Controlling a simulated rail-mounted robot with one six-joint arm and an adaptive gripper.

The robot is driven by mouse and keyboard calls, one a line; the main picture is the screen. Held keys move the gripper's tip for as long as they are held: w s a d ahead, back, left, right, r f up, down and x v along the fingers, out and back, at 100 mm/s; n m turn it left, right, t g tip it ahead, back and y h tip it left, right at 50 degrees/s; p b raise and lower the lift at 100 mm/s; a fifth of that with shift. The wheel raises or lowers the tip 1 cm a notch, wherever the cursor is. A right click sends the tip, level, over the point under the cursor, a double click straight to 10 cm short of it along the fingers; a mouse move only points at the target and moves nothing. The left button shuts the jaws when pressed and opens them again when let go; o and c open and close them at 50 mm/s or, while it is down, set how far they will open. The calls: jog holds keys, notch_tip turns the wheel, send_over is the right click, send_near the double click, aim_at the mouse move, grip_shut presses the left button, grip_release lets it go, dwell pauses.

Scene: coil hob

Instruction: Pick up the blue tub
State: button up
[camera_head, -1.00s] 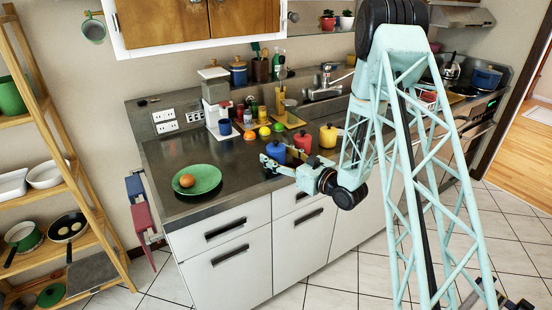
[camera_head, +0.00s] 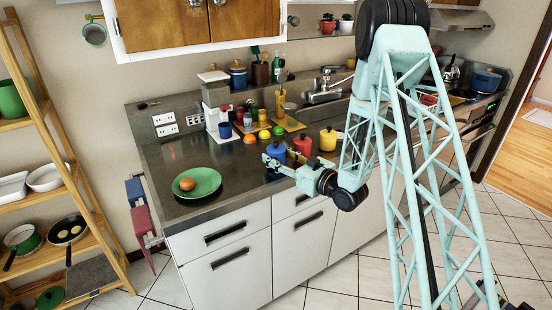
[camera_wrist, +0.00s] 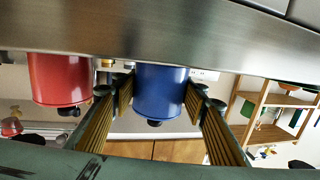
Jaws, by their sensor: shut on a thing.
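The blue tub (camera_head: 276,151) stands upright near the front edge of the dark counter, left of the red tub (camera_head: 303,146). My gripper (camera_head: 273,162) reaches it from the front, low and level. The wrist view is upside down. There the blue tub (camera_wrist: 160,92) sits between my two ribbed fingers (camera_wrist: 158,100), which are shut on its sides. Its lid knob shows at the lower end.
The red tub (camera_wrist: 60,80) is close beside one finger in the wrist view. A yellow tub (camera_head: 328,139) stands further right. A green plate (camera_head: 193,183) with a brown round item lies left. Several fruits and jars stand behind. The counter between plate and blue tub is clear.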

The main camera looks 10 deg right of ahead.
jog(key=shift+r+p, duration=0.3)
jog(key=shift+r, duration=1.05)
jog(key=s+a+p+v, duration=0.1)
jog(key=a+v, duration=0.1)
jog(key=v, duration=1.3)
jog(key=shift+s+r, duration=0.25)
jog(key=shift+s, duration=0.3)
jog(key=shift+w, duration=0.1)
